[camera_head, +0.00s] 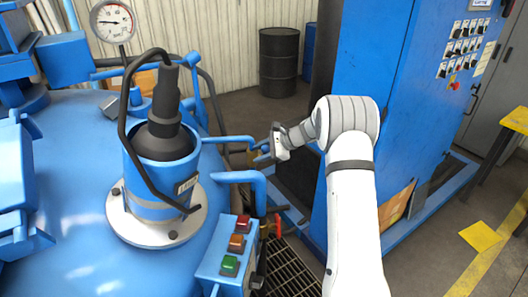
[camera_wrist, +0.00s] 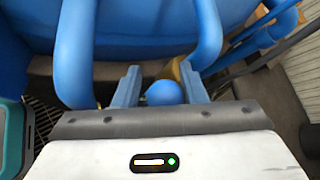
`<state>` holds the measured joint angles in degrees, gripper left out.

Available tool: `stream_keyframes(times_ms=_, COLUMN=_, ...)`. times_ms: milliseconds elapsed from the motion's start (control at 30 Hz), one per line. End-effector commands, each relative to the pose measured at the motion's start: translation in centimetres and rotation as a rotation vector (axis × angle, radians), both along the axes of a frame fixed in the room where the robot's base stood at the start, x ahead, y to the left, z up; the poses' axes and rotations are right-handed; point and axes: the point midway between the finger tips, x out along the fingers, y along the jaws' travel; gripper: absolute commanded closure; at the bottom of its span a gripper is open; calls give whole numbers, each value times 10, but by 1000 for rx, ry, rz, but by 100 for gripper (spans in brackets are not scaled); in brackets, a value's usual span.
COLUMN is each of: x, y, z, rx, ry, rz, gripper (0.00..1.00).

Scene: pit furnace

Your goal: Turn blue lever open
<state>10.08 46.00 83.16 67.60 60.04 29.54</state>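The blue lever's rounded end (camera_wrist: 163,92) shows in the wrist view between my gripper's two blue fingers (camera_wrist: 160,88). Both fingers stand apart, with a gap visible on each side of the rounded end, so my gripper is open around it. The rest of the lever is hidden or hard to make out. In the head view my gripper (camera_head: 262,151) is beside the blue furnace, near the ends of two blue pipes. The lever cannot be told apart from my fingers there.
Blue pipes (camera_wrist: 74,55) flank my fingers in the wrist view. In the head view, a button box (camera_head: 223,262) and red handle (camera_head: 278,226) are below my gripper. A tall blue cabinet (camera_head: 375,60) stands close right. A black barrel (camera_head: 279,62) is behind.

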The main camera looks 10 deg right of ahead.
Motion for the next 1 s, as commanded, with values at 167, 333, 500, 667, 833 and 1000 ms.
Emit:
stream_keyframes(times_ms=167, x=5, y=-2, z=7, rx=0, ry=-15, rz=-11, gripper=50)
stream_keyframes(times_ms=333, x=3, y=-11, z=12, rx=-1, ry=-19, rz=-14, gripper=50)
stream_keyframes(times_ms=500, x=-8, y=-32, z=25, rx=-1, ry=-15, rz=-11, gripper=50)
stream_keyframes(times_ms=667, x=-17, y=-50, z=39, rx=0, ry=-9, rz=-7, gripper=50)
stream_keyframes(times_ms=833, x=-22, y=-58, z=45, rx=-1, ry=-5, rz=-3, gripper=50)
stream_keyframes(times_ms=1000, x=-23, y=-59, z=46, rx=-1, ry=-3, rz=-1, gripper=50)
